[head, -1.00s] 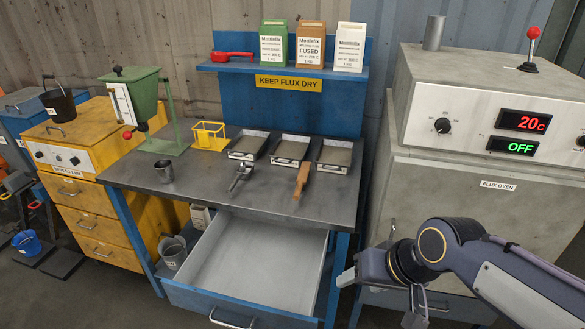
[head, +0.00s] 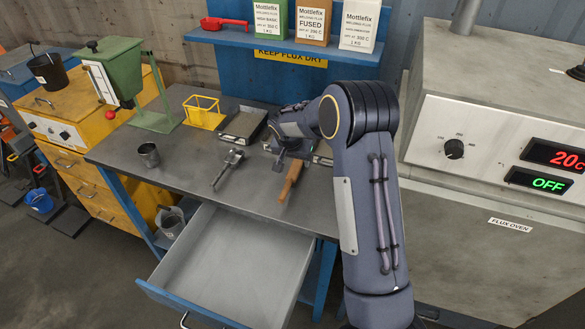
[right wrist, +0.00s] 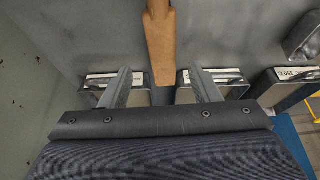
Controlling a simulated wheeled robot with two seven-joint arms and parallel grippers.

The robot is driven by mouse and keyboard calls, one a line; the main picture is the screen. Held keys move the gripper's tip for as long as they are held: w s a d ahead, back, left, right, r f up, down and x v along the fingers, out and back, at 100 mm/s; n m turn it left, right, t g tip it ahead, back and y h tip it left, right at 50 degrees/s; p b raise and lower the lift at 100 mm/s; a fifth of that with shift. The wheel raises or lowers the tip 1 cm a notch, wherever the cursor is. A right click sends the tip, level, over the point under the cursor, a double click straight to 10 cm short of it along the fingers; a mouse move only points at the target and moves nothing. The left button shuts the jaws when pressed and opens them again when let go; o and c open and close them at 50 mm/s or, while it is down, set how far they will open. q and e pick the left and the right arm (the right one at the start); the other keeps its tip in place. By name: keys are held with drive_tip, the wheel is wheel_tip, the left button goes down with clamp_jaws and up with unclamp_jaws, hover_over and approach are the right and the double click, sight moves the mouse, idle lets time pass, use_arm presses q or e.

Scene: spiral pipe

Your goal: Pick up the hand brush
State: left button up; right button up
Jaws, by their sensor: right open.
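A brown wooden piece, which I take to be the hand brush (head: 291,181), lies on the grey bench top near its front edge; I see no bristles clearly. In the right wrist view the brush (right wrist: 159,40) runs down from the top edge, its wide end between the fingers as seen from there. My right gripper (head: 278,158) is over the bench just behind the brush. In the right wrist view the gripper (right wrist: 158,74) has its fingers apart, with nothing held. My left gripper is not in view.
Metal trays, such as the left one (head: 243,124), stand behind; my right arm hides others. A metal tool (head: 228,168) and a cup (head: 149,154) lie left on the bench. An open drawer (head: 240,262) juts out below. A shelf (head: 230,37) holds flux boxes and a red object.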

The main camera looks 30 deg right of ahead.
sight(295, 167)
drive_tip(key=x, duration=0.6)
drive_tip(key=shift+a+f+b, duration=0.1)
drive_tip(key=shift+a+b, duration=0.2)
drive_tip(key=c, duration=1.2)
